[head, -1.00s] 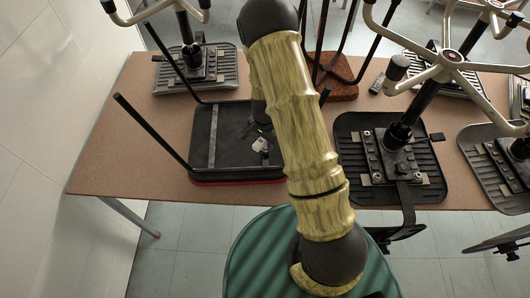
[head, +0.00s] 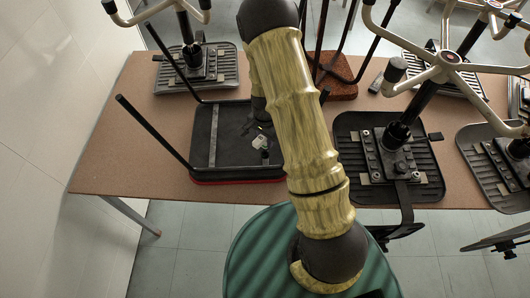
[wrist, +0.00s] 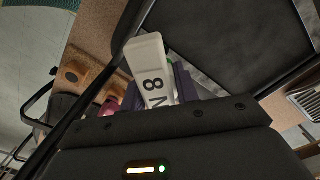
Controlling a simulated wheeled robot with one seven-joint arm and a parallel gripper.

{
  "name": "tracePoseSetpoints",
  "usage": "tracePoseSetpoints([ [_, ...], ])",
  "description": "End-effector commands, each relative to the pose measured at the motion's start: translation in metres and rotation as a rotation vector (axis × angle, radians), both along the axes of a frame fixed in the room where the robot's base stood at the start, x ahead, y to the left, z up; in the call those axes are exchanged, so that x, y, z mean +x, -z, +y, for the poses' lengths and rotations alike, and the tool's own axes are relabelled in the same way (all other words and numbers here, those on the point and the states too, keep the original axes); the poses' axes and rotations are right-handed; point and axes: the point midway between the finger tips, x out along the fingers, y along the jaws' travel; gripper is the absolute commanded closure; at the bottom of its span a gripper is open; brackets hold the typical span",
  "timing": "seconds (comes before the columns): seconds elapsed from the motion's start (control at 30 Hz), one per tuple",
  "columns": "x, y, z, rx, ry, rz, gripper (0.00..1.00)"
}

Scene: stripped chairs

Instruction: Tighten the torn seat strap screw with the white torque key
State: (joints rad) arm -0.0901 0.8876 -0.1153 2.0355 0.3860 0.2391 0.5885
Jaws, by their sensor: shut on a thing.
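The white torque key (wrist: 148,62), marked "8 N", is held between the dark fingers of my gripper (wrist: 158,88). It also shows as a small white piece (head: 260,141) in the head view, over an upturned black seat (head: 228,160) with a red edge. The seat's dark underside (wrist: 230,40) fills the upper right of the wrist view. A pale strip (head: 213,135) runs along the left of that underside. I cannot make out the screw or a tear. The key's tip is not clear. My gripper is mostly hidden behind my arm in the head view.
The seat's black legs stick up at the left of the brown table (head: 120,150). More upturned chairs stand behind and to the right (head: 390,165), their metal legs rising high. A wood-coloured object (wrist: 72,76) and a pink one (wrist: 110,106) show in the wrist view.

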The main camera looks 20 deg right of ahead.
Motion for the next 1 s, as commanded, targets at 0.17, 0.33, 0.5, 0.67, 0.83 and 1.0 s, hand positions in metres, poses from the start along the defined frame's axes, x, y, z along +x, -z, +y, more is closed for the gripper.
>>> tracePoseSetpoints([
  [0.17, 0.000, -0.017, 0.000, 0.000, 0.000, -0.001, 1.00],
  [0.33, 0.000, -0.031, 0.000, 0.000, 0.000, -0.001, 1.00],
  [0.5, 0.000, -0.040, 0.000, 0.001, 0.000, -0.001, 1.00],
  [0.67, 0.000, -0.039, 0.000, 0.001, 0.000, -0.001, 1.00],
  [0.83, 0.000, -0.039, 0.000, 0.001, 0.000, -0.001, 1.00],
  [1.0, 0.000, -0.039, 0.000, 0.001, 0.000, -0.001, 1.00],
])
